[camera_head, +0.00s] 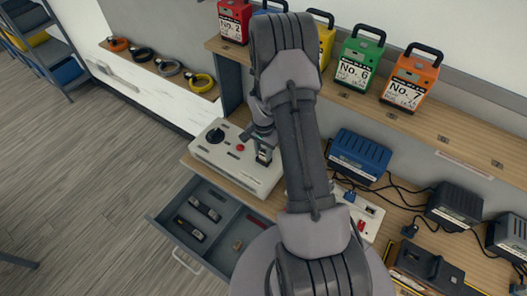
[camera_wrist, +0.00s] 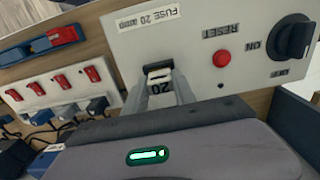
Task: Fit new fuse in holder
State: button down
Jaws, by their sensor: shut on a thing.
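My gripper (camera_head: 264,150) is over the right part of the white control box (camera_head: 212,152) and points down at it. In the wrist view my gripper (camera_wrist: 162,88) is shut on a black fuse (camera_wrist: 160,88) marked 20. The fuse is in line with the dark fuse holder (camera_wrist: 158,66), under the label FUSE 20 AMP (camera_wrist: 148,18). The fingers and fuse cover much of the holder, and I cannot tell how deep the fuse sits. The red reset button (camera_wrist: 222,58) and black ON/OFF knob (camera_wrist: 292,38) are to the right.
An open grey drawer (camera_head: 222,222) below the box holds several dark fuses (camera_head: 190,228) and a brownish piece (camera_head: 238,244). A power strip with red switches (camera_wrist: 60,84) and plugged cables is beside the box. A blue charger (camera_head: 358,156) and loose cables lie right of my arm.

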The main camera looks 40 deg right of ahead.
jog(key=shift+f+b, duration=0.75)
jog(key=c, duration=0.9)
grip_release()
jog(key=shift+c, duration=0.2)
notch_tip(320, 180, up, 17)
jog(key=p, duration=0.2)
jog(key=shift+r, duration=0.2)
